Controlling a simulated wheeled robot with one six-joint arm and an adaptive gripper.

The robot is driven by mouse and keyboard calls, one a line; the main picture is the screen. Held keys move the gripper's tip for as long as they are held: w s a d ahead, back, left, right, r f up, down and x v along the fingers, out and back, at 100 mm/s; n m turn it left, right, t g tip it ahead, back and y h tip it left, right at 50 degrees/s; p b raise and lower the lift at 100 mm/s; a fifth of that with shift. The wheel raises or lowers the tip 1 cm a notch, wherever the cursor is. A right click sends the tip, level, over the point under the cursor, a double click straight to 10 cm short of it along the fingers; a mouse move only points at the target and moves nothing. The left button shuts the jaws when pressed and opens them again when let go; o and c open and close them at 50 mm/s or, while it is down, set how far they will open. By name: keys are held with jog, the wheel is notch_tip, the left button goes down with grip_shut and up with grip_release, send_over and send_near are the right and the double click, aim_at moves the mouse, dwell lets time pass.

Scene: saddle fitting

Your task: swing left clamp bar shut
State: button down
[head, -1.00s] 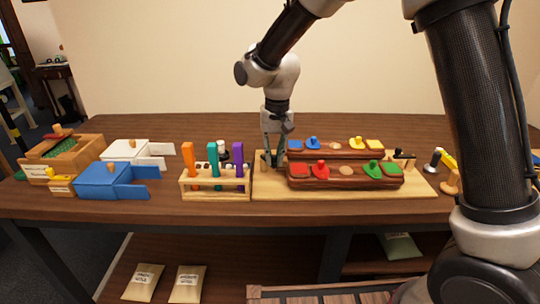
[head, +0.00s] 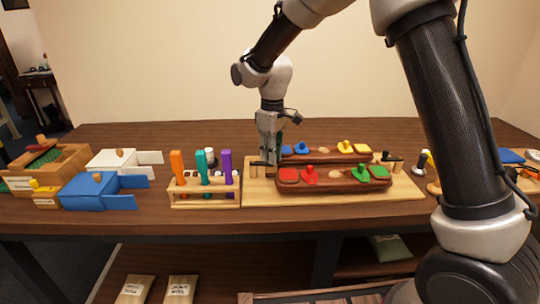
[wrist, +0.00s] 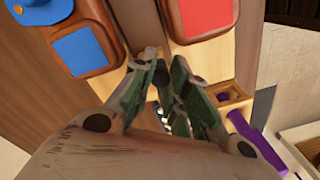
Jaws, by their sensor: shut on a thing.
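The left clamp (head: 257,168) stands at the left end of the pale wooden board (head: 330,198), with a short post showing beside my fingers. My gripper (head: 271,160) points down there, at the left ends of the two dark saddle rails. Its jaws are closed on the left clamp bar, which the fingers mostly hide. In the wrist view the green-and-grey fingers (wrist: 166,68) are close together, between the rail end with the blue pad (wrist: 82,52) and the one with the red pad (wrist: 205,14). The right clamp (head: 390,160) stands at the board's right end.
The front rail (head: 335,186) carries red and green pads, the back rail (head: 325,158) blue and yellow ones. A rack (head: 205,199) with orange, teal and purple tools stands close left of the board. Blue and white boxes (head: 90,190) are further left.

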jog(key=shift+w+n, duration=0.4)
jog(key=shift+n, duration=0.3)
jog(key=c, duration=1.3)
grip_release()
jog(key=shift+c, duration=0.2)
jog(key=shift+r, duration=0.15)
notch_tip(320, 180, up, 12)
jog(key=shift+w+d, duration=0.2)
jog(key=shift+w, duration=0.1)
